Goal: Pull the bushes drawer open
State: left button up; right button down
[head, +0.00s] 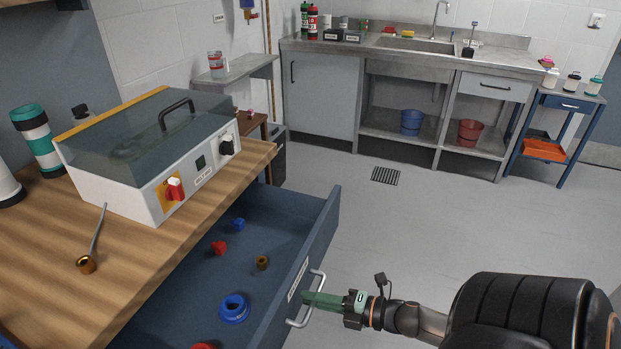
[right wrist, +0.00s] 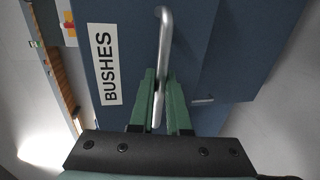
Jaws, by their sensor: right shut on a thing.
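The bushes drawer (head: 265,275) is blue and stands open under the wooden worktop in the head view. Several bushes lie inside it, among them a blue ring (head: 234,308), a red one (head: 219,247), a small blue one (head: 239,224) and a brown one (head: 262,262). Its front bears a white label, which reads BUSHES in the right wrist view (right wrist: 105,64). My right gripper (head: 308,298) is shut on the drawer's metal bar handle (head: 318,285); the handle also shows between the green fingers in the right wrist view (right wrist: 163,50). My left gripper is not in view.
A white machine with a clear lid (head: 155,140) stands on the wooden worktop (head: 140,240). The grey floor (head: 400,230) right of the drawer is clear. A sink bench (head: 420,60) and a blue trolley (head: 560,120) stand at the back.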

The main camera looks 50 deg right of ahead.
jog(key=c, duration=1.2)
grip_release()
jog(key=shift+s, duration=0.1)
jog(key=shift+p+v, duration=0.4)
jog(key=shift+v, duration=5.8)
jog(key=shift+f, duration=0.1)
jog(key=shift+s+d, duration=0.1)
